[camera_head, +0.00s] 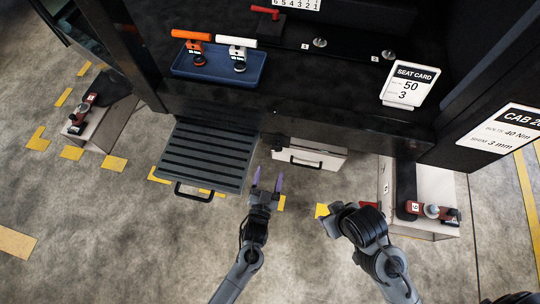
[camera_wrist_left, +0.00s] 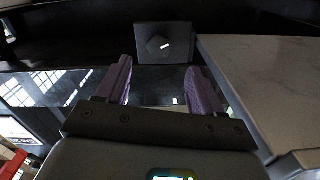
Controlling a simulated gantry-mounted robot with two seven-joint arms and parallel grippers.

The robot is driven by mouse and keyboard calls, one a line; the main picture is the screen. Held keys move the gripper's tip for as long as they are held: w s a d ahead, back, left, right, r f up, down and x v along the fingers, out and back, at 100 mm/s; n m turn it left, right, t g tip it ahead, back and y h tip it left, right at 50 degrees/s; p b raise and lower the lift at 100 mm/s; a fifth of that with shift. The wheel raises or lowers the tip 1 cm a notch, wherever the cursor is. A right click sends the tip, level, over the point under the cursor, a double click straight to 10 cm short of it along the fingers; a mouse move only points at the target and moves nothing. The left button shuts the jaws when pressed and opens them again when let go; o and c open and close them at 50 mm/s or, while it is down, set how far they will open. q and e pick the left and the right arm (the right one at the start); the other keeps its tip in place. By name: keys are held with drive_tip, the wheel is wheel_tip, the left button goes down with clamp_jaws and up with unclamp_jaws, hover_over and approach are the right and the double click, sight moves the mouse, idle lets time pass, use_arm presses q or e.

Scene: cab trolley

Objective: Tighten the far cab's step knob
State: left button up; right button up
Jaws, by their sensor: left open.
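The black ribbed step (camera_head: 208,155) with a loop handle juts out below the cab's sill in the head view. In the left wrist view a dark six-sided knob-like piece (camera_wrist_left: 158,46) sits on a square dark plate, ahead of the fingers and apart from them. I cannot pick it out for sure in the head view. My left gripper (camera_head: 267,178) is open and empty, its purple fingers pointing at the cab just right of the step. The fingers also show in the left wrist view (camera_wrist_left: 158,76). My right gripper (camera_head: 342,216) is further right; its fingers cannot be made out.
A white drawer box (camera_head: 310,158) with a black handle is under the sill. Pale stands left (camera_head: 103,132) and right (camera_head: 430,185) carry red-and-black tools. A blue tray (camera_head: 218,68) holds orange and white tools. A pale slab (camera_wrist_left: 270,80) lies close right in the left wrist view.

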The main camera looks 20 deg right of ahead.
sight(275, 150)
use_arm(q)
drive_tip(key=b+x, duration=0.3)
drive_tip(key=x, duration=0.4)
drive_tip(key=shift+w+d+f+b, duration=0.1)
drive_tip(key=shift+w+d+b, duration=0.15)
drive_tip(key=shift+b, duration=0.1)
drive_tip(key=shift+w+d, duration=0.25)
drive_tip(key=shift+w, duration=0.2)
drive_tip(key=shift+c, duration=0.2)
drive_tip(key=c, duration=1)
drive_tip(key=shift+m, duration=0.3)
drive_tip(key=shift+a+m+p, duration=0.1)
drive_tip(key=shift+m+p, duration=0.55)
drive_tip(key=shift+m, duration=0.55)
drive_tip(key=shift+m+p, duration=0.6)
drive_tip(key=shift+m, duration=1.4)
